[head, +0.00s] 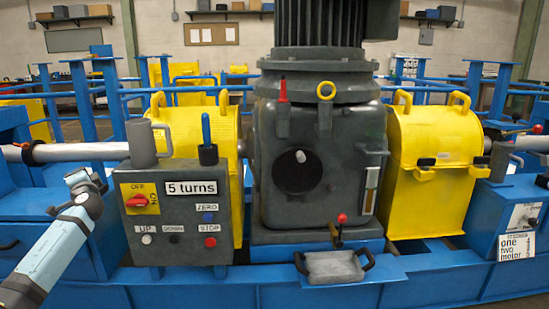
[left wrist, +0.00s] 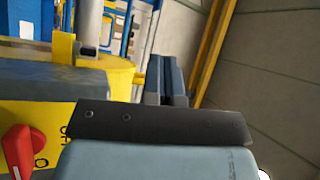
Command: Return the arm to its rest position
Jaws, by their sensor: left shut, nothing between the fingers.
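My left arm comes in from the lower left in the head view. Its wrist end (head: 82,190) is left of the grey control box (head: 152,247), apart from it as far as I can tell. In the left wrist view my left gripper (left wrist: 166,80) has its fingers together with nothing between them. The box's red rotary switch (head: 137,201) also shows at the lower left of the left wrist view (left wrist: 22,152). My right gripper is in neither view.
A dark grey gearbox (head: 318,180) stands at centre between two yellow guards, the left one (head: 190,130) and the right one (head: 433,150). A metal tray (head: 333,267) sits in front. Blue frame beams (head: 200,290) run along the front.

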